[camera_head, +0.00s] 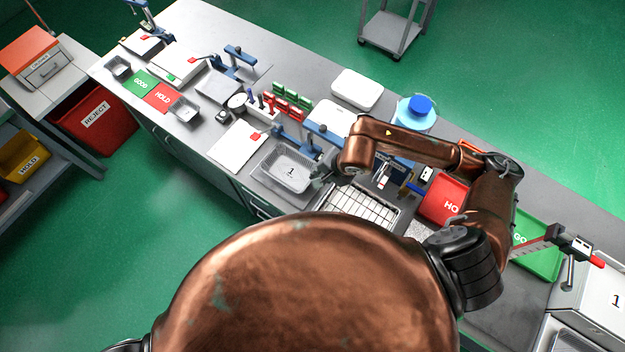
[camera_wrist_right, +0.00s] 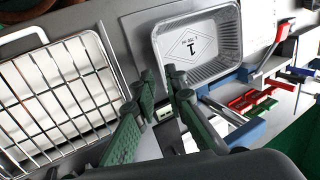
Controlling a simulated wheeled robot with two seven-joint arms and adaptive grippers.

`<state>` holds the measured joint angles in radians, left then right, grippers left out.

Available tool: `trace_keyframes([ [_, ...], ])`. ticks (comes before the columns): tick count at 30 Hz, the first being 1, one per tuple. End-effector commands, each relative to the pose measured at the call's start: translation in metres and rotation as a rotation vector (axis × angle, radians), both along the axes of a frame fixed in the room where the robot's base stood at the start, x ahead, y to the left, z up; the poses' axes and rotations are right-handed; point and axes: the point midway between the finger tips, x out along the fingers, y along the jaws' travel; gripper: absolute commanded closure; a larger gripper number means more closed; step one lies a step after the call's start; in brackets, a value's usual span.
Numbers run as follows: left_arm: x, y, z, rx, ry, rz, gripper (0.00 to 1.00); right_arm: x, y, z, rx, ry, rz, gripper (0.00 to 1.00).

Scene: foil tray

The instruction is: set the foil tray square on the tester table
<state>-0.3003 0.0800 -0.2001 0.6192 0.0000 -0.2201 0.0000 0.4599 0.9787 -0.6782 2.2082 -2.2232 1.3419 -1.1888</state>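The foil tray (camera_head: 289,170) is a silver rectangular pan marked 1. It lies upright on a grey plate (camera_head: 262,176) beside a blue clamp fixture; I cannot tell for sure that this plate is the tester table. In the right wrist view the tray (camera_wrist_right: 225,47) looks slightly turned against the plate edges. My right gripper (camera_head: 322,174) is at the tray's right side, partly hidden by my arm. In the wrist view its green fingers (camera_wrist_right: 160,76) have a narrow gap between the tips, close to the tray's corner. Contact is unclear. My left gripper is out of view.
A wire rack (camera_wrist_right: 60,90) lies beside the gripper; it also shows in the head view (camera_head: 362,207). Blue fixtures (camera_head: 297,140) and red and green holders (camera_head: 290,97) stand behind the tray. A white board (camera_head: 237,146) lies to its left.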

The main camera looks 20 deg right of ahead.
Motion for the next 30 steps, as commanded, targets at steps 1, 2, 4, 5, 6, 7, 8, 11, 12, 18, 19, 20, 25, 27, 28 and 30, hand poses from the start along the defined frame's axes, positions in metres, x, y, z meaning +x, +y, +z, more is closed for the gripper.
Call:
trace_keyframes([
  [1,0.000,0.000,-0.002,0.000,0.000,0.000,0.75,-0.001,-0.002,0.006,0.000,-0.002,0.000,0.88],
  [2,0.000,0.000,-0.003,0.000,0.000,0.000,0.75,-0.002,-0.003,0.009,-0.001,-0.003,0.001,0.88],
  [4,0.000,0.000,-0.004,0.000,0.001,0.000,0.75,-0.004,-0.005,0.015,0.000,-0.002,0.001,0.88],
  [5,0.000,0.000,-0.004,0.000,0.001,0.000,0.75,-0.005,-0.005,0.017,-0.001,-0.001,0.001,0.88],
  [6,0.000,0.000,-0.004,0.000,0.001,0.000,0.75,-0.006,-0.005,0.018,0.000,0.000,0.001,0.88],
  [7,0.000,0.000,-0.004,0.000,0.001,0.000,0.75,-0.006,-0.005,0.019,0.000,0.000,0.000,0.88],
  [8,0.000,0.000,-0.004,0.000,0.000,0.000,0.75,-0.007,-0.005,0.020,0.000,0.000,0.000,0.88],
  [11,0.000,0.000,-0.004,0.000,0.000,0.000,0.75,-0.007,-0.006,0.021,0.000,0.000,0.000,0.88],
  [12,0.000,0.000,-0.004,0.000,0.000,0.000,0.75,-0.007,-0.006,0.021,0.001,0.001,-0.001,0.88],
  [18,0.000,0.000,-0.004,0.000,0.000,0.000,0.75,-0.007,-0.006,0.021,0.001,0.001,0.000,0.88],
  [19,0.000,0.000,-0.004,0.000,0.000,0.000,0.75,-0.007,-0.005,0.020,0.001,0.001,0.000,0.88],
  [20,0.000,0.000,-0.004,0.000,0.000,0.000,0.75,-0.007,-0.005,0.020,0.001,0.001,0.000,0.88],
  [25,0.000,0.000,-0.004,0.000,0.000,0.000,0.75,-0.007,-0.005,0.020,0.001,0.001,0.000,0.88],
  [27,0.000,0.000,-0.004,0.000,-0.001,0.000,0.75,-0.007,-0.005,0.020,0.001,0.001,0.000,0.88],
  [28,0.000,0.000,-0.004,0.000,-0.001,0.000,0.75,-0.007,-0.006,0.020,0.001,0.001,0.000,0.88],
  [30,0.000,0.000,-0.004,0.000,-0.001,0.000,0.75,-0.007,-0.005,0.020,0.001,0.001,0.000,0.88],
])
